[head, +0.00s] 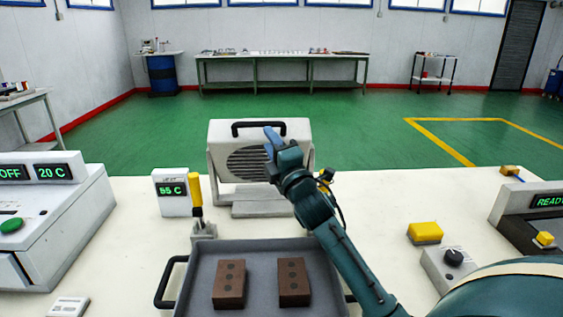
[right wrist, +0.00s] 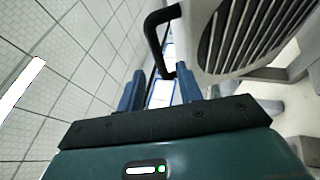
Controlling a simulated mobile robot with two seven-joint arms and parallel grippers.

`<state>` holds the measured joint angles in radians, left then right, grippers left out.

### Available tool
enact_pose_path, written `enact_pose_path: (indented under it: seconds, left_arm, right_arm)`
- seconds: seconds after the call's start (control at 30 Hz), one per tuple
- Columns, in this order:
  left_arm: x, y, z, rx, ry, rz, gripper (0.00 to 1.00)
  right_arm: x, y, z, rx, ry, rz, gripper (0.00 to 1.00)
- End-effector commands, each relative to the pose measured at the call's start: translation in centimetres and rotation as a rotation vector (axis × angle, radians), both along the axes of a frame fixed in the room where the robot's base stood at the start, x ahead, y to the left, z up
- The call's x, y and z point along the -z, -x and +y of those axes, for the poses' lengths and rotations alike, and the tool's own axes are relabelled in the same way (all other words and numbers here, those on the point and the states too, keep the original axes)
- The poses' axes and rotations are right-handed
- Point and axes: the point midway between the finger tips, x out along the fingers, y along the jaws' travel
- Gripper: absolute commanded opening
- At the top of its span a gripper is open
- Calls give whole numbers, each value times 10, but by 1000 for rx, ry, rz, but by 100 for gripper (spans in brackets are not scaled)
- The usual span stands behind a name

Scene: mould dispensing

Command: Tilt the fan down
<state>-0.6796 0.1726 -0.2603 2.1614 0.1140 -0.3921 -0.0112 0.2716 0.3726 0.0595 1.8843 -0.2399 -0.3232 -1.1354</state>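The fan (head: 217,150) is a pale box with a dark slatted grille and a black handle (head: 256,124) on top. It sits in a side bracket at the table's far edge. Its exact tilt is hard to tell. My right gripper (head: 272,140) is in front of the fan's upper right, by the handle, and hides part of the grille. In the right wrist view its two blue fingers (right wrist: 160,90) are spread apart. The handle (right wrist: 154,35) reaches toward the gap between them, with the fan housing (right wrist: 198,20) to the right. I cannot tell if they touch. My left gripper is out of view.
A grey tray (head: 262,262) with two brown blocks stands in front of the fan. A yellow-handled tool (head: 196,192) and a 55 C display (head: 171,193) are to the fan's left. A yellow block (head: 424,232) lies right. The table between arm and yellow block is clear.

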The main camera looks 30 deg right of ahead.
Motion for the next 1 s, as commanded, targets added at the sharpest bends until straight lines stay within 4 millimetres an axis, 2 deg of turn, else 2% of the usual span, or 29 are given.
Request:
enact_pose_path:
  seconds: [0.1, 0.33, 1.0]
  left_arm:
    - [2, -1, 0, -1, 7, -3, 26]
    - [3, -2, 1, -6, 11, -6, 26]
    - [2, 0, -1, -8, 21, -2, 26]
  right_arm:
    - [11, 25, 4, -1, 2, 3, 36]
    - [18, 52, 7, -1, 0, 1, 36]
    - [19, 57, 8, 0, 0, 0, 36]
